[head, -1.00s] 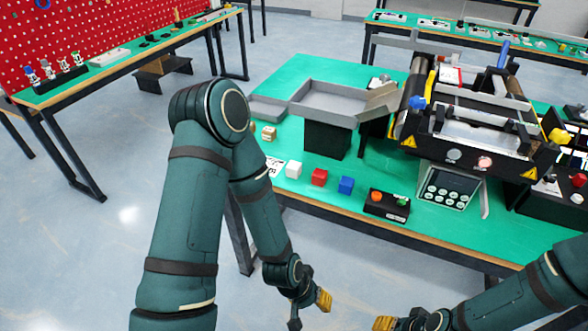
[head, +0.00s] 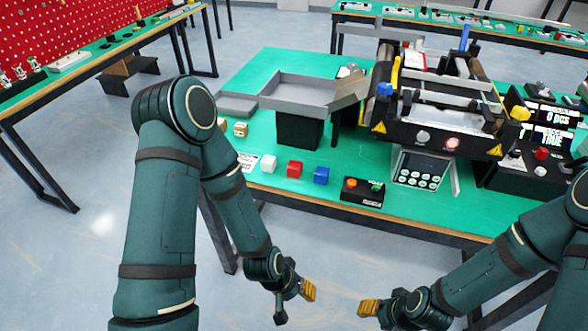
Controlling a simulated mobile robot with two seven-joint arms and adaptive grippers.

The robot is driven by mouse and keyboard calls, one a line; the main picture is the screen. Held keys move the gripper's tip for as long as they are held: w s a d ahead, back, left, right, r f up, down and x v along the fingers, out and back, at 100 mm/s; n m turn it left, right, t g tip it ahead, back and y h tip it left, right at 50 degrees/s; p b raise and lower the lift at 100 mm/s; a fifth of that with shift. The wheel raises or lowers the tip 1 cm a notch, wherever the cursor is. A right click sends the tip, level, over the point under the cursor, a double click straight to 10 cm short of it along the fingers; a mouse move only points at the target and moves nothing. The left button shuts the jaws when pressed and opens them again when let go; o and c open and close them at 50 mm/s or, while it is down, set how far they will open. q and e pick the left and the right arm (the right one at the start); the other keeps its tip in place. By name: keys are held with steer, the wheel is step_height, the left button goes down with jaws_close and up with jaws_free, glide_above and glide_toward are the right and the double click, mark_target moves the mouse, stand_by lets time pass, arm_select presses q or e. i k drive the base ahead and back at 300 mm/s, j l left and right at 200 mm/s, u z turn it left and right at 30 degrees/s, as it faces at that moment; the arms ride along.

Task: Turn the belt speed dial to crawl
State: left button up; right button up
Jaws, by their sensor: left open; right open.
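The mini conveyor (head: 440,116) stands on the green table, with two round knobs or buttons on its black front, one grey (head: 423,137) and one pale pink (head: 452,144). A dark control box (head: 512,176) at its right carries small displays, a red knob (head: 541,153) and a white knob (head: 540,171). I cannot tell which of these is the speed dial, and no dial marking is readable. My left gripper (head: 296,303) is open and empty, in front of the table's near edge. My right gripper (head: 372,309) is open and empty, also short of the table, away from every control.
A keypad panel (head: 421,169) hangs below the conveyor front. A grey tray (head: 300,92) is behind.

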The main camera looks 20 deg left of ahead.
mark_target(516, 153)
steer(key=z, duration=0.95)
